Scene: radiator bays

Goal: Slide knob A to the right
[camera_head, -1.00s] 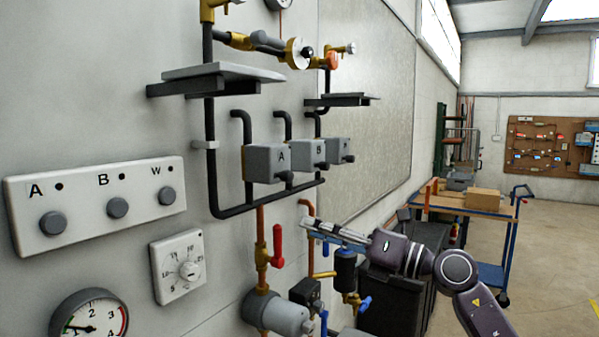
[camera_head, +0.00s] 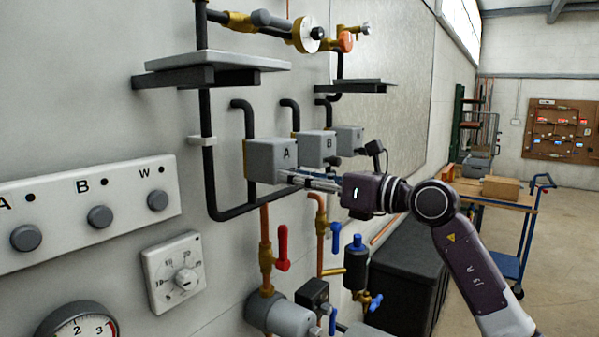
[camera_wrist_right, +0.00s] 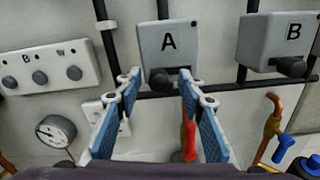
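A grey box marked A (camera_head: 272,160) is on the wall, and it also shows in the right wrist view (camera_wrist_right: 168,50). Its short black knob (camera_wrist_right: 160,78) sticks out from the lower front, left of the box's middle in the wrist view. My right gripper (camera_head: 290,179) is at the front of box A in the head view and covers the knob there. In the wrist view its two fingers (camera_wrist_right: 160,84) are open, one on each side of the knob. I cannot tell whether they touch it. My left gripper is not in view.
Box B (camera_head: 317,147) and another grey box (camera_head: 349,138) stand to the right. A shelf (camera_head: 215,63) is above. A red-handled valve (camera_head: 282,248) is below. A panel with round knobs A, B, W (camera_head: 90,212) is at left.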

